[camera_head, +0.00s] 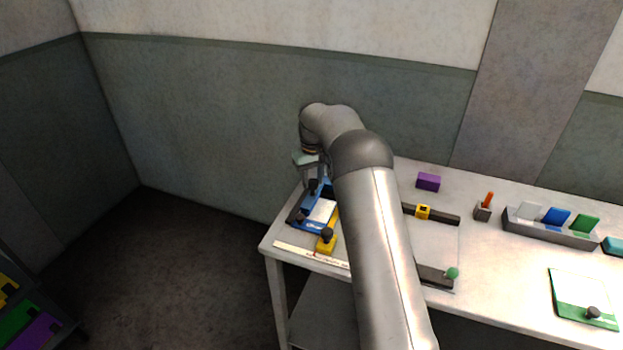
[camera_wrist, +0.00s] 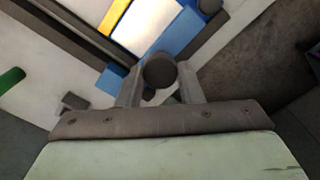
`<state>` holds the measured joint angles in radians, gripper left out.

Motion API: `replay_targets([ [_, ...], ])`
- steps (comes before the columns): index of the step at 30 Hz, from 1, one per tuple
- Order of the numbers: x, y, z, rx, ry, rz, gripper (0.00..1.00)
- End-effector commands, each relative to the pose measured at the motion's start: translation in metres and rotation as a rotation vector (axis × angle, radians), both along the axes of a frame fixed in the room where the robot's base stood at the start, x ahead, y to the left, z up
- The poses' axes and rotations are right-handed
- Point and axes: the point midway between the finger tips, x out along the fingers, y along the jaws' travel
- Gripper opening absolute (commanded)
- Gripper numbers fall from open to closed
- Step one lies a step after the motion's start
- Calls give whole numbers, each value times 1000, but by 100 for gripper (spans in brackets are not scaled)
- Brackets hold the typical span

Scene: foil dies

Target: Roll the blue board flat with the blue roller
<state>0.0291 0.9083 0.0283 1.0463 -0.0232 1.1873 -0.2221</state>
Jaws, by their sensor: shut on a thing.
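The blue board (camera_head: 306,225) lies at the table's left end, with a white panel on it. In the wrist view its white panel (camera_wrist: 147,22) and blue parts (camera_wrist: 182,33) lie just beyond my fingers. My gripper (camera_wrist: 159,88) is shut on a dark round knob (camera_wrist: 159,70), with a finger on either side. The knob is over or close to the blue board's edge. I cannot tell whether it belongs to the blue roller; what is under it is mostly hidden. In the head view my gripper (camera_head: 311,174) is above the board's back part, partly hidden by my arm.
A yellow block with a black knob (camera_head: 326,244) stands at the board's front right. A dark bar with a yellow slider (camera_head: 423,212), a purple block (camera_head: 428,182) and a card rack (camera_head: 548,232) are farther right. A green board (camera_head: 583,305) lies at right. Walls stand behind.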

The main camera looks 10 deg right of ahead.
Motion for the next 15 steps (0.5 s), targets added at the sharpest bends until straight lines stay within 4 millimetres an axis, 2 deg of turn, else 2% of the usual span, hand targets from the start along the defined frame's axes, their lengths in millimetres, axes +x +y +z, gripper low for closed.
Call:
replay_targets([
  [5,0,0,1,0,-2,-2,0],
  [6,0,0,1,0,-2,-2,36],
  [8,0,0,1,0,-2,-2,53],
  [9,0,0,1,0,-1,-2,55],
  [15,0,0,0,-1,-1,-1,55],
])
